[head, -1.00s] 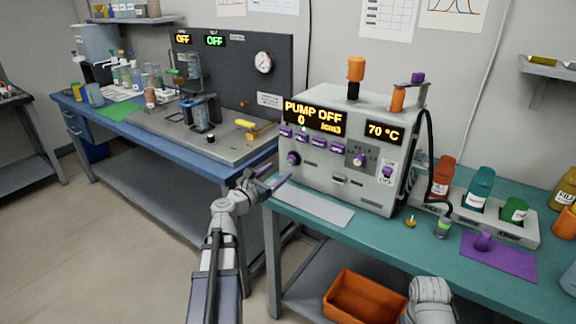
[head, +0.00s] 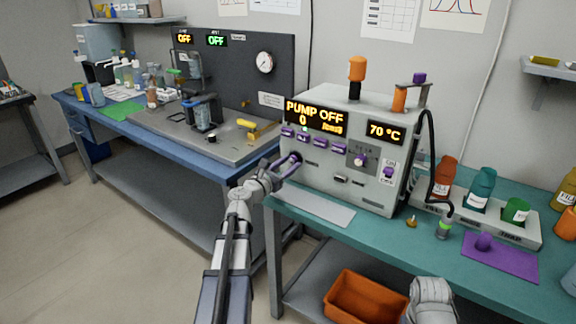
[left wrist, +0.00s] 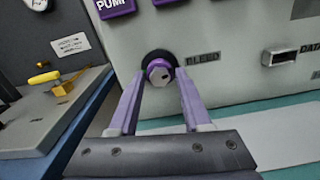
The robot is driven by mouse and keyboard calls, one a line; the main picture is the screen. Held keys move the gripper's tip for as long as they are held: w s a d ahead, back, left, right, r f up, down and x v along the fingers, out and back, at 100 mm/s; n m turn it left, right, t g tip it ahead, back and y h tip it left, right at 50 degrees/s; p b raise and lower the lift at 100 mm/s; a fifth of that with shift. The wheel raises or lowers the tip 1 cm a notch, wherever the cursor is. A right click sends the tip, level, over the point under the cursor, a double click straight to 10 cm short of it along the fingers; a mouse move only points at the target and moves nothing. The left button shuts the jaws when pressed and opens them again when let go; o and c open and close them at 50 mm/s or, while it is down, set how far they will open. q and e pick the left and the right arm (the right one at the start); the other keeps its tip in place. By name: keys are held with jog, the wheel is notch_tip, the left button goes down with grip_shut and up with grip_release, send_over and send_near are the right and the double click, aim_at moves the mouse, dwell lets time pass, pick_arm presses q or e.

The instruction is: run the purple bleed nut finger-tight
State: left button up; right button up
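The purple bleed nut (left wrist: 159,73) sits on a dark round fitting on the front of the grey pump unit, beside the "BLEED" label. In the head view the nut (head: 296,157) is at the front panel's lower left, partly hidden by my fingers. My left gripper (left wrist: 159,80) has its two purple fingers apart, one on each side of the nut. A small gap seems to show between each fingertip and the nut. In the head view my left gripper (head: 285,165) reaches the panel from the left. My right gripper is not visible.
Purple buttons (head: 318,143) sit just above the nut on the panel. A pale plate (head: 315,207) lies on the teal bench below. A blue bench (head: 215,165) with a yellow-handled part (head: 237,130) stands to the left. An orange bin (head: 365,300) is underneath.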

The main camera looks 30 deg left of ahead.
pick_arm(q)
grip_shut()
jog(key=shift+m, duration=0.3)
jog(key=m, duration=0.4)
jog(key=shift+m, duration=0.4)
jog(key=m, duration=1)
jog(key=shift+m, duration=0.4)
jog(key=m, duration=0.4)
jog(key=shift+s+m, duration=0.1)
jog(key=shift+m, duration=0.5)
